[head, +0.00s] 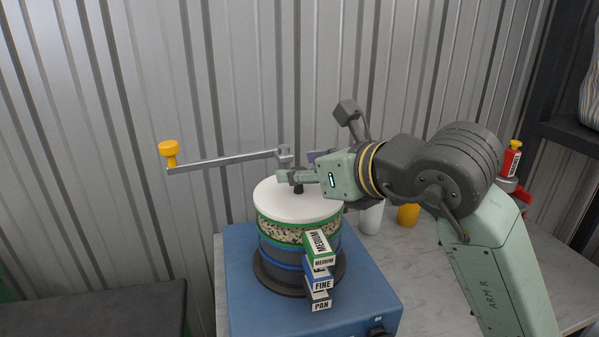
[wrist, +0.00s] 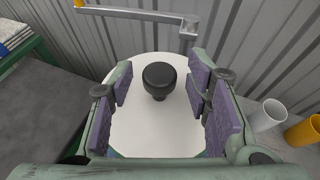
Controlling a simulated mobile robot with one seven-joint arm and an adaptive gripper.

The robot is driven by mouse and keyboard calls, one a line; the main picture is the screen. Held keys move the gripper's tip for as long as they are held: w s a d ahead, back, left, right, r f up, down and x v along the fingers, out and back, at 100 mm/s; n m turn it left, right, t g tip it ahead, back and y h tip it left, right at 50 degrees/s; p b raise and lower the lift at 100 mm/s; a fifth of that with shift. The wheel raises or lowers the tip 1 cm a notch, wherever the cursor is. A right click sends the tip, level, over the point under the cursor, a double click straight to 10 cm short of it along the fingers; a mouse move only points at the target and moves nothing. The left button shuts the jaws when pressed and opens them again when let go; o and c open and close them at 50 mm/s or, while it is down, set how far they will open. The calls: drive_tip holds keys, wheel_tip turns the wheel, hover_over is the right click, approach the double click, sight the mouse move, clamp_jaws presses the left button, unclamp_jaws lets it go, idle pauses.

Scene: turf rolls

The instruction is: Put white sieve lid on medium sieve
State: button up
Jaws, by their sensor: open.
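The white sieve lid (head: 285,203) lies flat on top of the sieve stack, directly over the green-banded medium sieve (head: 290,234). A grainy speckled material shows through the medium sieve's side. In the wrist view the lid (wrist: 150,128) fills the middle, with its black knob (wrist: 159,78) standing up from it. My gripper (head: 298,182) is at the knob's height. In the wrist view the purple-padded fingers stand apart on either side of the knob, and it touches neither pad. Whether the lid's rim is fully seated all round is hard to see.
The stack, with FINE (head: 320,285) and PAN (head: 319,304) labels, stands on a blue shaker base (head: 243,270). A grey clamp arm with a yellow knob (head: 169,149) is swung out left, behind the lid. A white cup (head: 371,220) and a yellow cup (head: 408,215) stand at right.

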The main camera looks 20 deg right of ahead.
drive_tip(key=b+v, duration=0.2)
drive_tip(key=v, duration=0.8)
drive_tip(key=shift+s+b, duration=0.25)
drive_tip(key=shift+b, duration=0.1)
drive_tip(key=shift+d, duration=0.1)
drive_tip(key=shift+c, duration=0.5)
